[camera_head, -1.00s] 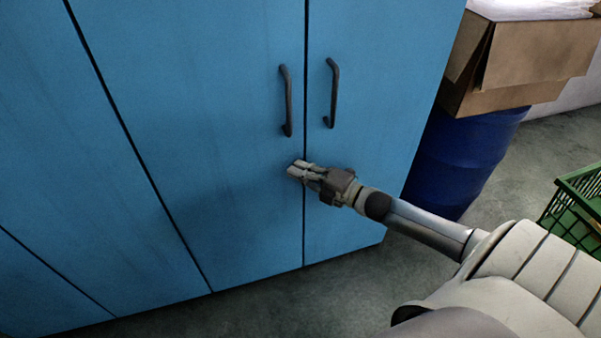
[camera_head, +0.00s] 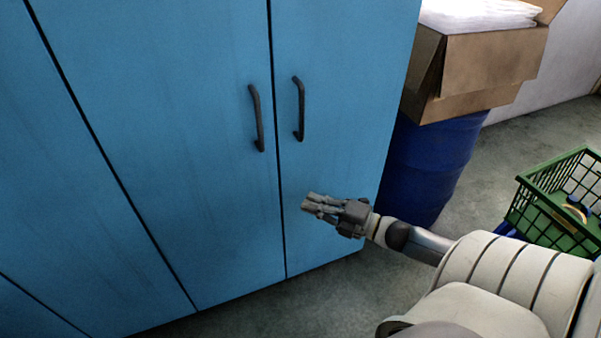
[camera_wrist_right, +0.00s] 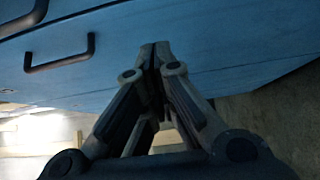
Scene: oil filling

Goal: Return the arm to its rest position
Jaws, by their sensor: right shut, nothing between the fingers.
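My right gripper (camera_head: 312,205) is in front of the lower part of the right door of the blue cabinet (camera_head: 190,140), below the door handles. Its fingers are shut with nothing between them, and the fingertips also show together in the right wrist view (camera_wrist_right: 156,52). My right arm comes in from the lower right. Both cabinet doors are closed, with a left handle (camera_head: 257,118) and a right handle (camera_head: 299,108). The gripper is apart from both handles. My left gripper does not show.
A dark blue barrel (camera_head: 428,165) stands right of the cabinet with an open cardboard box (camera_head: 490,70) on it. A green crate (camera_head: 556,205) holding a small yellow-and-dark item is at the right. Bare grey floor (camera_head: 500,180) lies between barrel and crate.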

